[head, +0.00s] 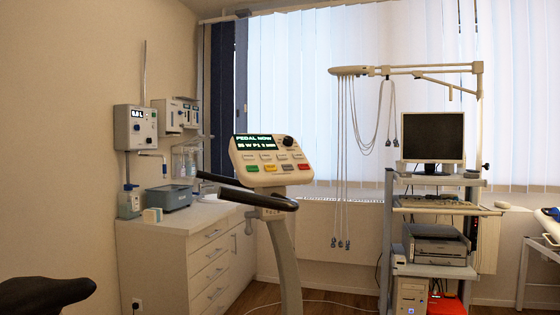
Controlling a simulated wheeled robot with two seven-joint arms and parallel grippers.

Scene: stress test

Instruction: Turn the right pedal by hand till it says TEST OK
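An exercise bike's control panel (271,159) stands in the middle of the head view. Its dark display (261,143) reads "PEDAL NOW", with a smaller line below that looks like "25 W" and more characters. Coloured buttons sit under the display. The black handlebar (245,194) and the pale column (284,260) are below the panel. A black saddle (45,292) is at the lower left. The pedals are outside the view. Neither of my grippers shows.
A white drawer cabinet (205,262) stands left of the bike, with a grey-blue box (168,198) on top. A trolley with a monitor (433,138), keyboard and printer (436,245) stands right. Cables hang from an arm (400,69). Wooden floor shows between cabinet and trolley.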

